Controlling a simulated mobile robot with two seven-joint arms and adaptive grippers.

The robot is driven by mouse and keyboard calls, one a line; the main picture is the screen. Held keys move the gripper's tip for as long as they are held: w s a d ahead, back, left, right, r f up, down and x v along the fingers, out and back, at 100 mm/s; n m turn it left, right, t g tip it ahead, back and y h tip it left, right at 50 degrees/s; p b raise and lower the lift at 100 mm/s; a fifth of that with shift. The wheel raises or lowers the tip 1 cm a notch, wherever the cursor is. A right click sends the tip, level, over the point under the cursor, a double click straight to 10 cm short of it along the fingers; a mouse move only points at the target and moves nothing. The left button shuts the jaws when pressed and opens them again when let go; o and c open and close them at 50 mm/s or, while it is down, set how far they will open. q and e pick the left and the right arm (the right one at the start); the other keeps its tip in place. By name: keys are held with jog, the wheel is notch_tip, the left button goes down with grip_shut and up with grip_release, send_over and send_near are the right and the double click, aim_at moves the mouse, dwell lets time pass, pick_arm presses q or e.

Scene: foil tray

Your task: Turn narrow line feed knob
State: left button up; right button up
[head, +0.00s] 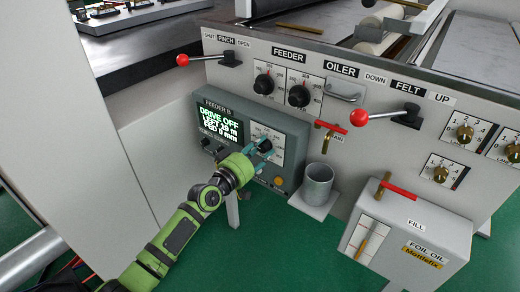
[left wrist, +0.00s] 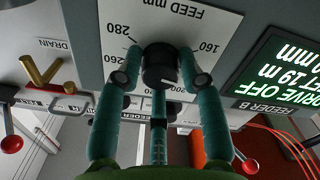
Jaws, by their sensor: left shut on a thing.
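The black feed knob (left wrist: 160,66) sits on a white dial plate (left wrist: 215,28) marked "FEED mm" in the left wrist view, where it appears upside down. In the head view the dial plate (head: 273,137) is on the Feeder B box (head: 212,103). My left gripper (head: 259,148) reaches the box from below left. In the left wrist view its teal fingers (left wrist: 161,55) are on both sides of the knob, shut on it. Fingers partly hide the knob and its pointer in the head view. My right gripper is not in view.
The Feeder B screen (head: 219,122) reads "DRIVE OFF", "LEFT 19 m" and "FED 0 mm". Two feeder knobs (head: 264,84) are on the panel above. A grey cup (head: 317,184) and the foil oil box (head: 412,232) stand to the right. Red-ended levers (head: 360,118) stick out above.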

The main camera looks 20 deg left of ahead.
pick_arm(q)
jog(key=shift+s+d+f, duration=0.1)
jog(key=shift+d+f, duration=0.1)
jog(key=shift+f, duration=0.1)
jog(key=o, duration=1.1)
jog(key=shift+c, duration=0.2)
jog(key=shift+o, duration=0.4)
jog(key=shift+r, duration=0.1)
jog(key=shift+a, duration=0.1)
jog(key=v, duration=1.1)
jog(key=shift+s, duration=0.4)
jog(key=shift+a+r, duration=0.1)
